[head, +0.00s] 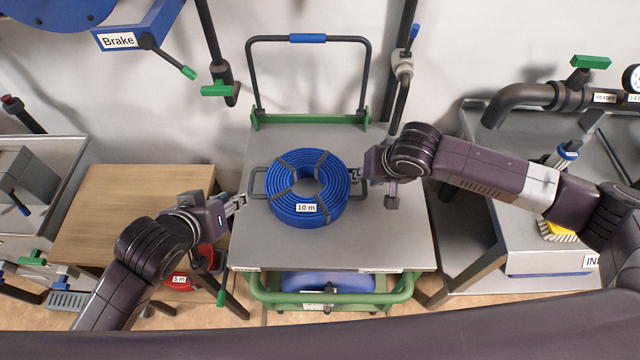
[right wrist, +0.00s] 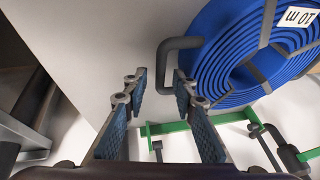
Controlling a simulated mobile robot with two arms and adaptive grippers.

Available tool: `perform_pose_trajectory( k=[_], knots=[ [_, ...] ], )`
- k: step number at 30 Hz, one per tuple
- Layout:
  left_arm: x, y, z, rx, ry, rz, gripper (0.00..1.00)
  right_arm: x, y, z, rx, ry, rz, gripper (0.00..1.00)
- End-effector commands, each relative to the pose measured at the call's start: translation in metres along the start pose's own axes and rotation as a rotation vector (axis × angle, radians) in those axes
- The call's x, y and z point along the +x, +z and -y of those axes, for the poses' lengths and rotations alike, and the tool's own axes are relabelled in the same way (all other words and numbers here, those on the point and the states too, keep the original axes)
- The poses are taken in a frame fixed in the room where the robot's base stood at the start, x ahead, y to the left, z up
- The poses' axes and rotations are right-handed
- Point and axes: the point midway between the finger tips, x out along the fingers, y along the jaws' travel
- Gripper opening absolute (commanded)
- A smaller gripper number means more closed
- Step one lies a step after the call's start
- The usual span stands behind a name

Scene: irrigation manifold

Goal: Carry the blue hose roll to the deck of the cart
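The blue hose roll (head: 328,212), with dark straps and a "10 m" label, lies flat on the grey deck (head: 385,245) of the cart. A dark loop handle sticks out on its left (head: 257,184) and on its right. My left gripper (head: 238,203) is just left of the left handle, apart from the roll; its finger gap is too small to make out. My right gripper (head: 354,174) is at the right handle. In the right wrist view its fingers (right wrist: 160,92) are spread and empty, with the right handle (right wrist: 166,62) beyond the tips and the roll (right wrist: 250,50) beyond that.
A wooden table (head: 125,205) stands left of the cart, with a red roll (head: 178,282) labelled "5 m" low beside it. The cart's push bar (head: 308,39) rises behind the deck. A grey bench with pipes (head: 525,97) and a yellow brush (head: 556,232) stands right.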

Motion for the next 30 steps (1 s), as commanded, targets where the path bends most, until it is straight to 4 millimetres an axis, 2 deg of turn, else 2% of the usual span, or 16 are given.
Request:
perform_pose_trajectory(
  k=[6,12,18,30],
  knots=[
    [0.000,0.000,0.000,0.000,0.000,0.000,0.26,-0.049,-0.001,0.000,-0.001,-0.002,-0.002,0.25],
    [0.001,0.000,0.000,0.000,0.000,0.000,0.26,-0.083,-0.001,0.000,-0.001,-0.002,-0.002,0.25],
    [0.001,0.000,0.000,0.000,0.000,0.000,0.26,-0.096,0.000,0.000,0.000,0.000,0.000,0.25],
    [0.001,0.000,0.000,0.000,0.000,0.000,0.26,-0.096,0.000,0.000,0.000,0.000,0.000,0.25]
  ],
)
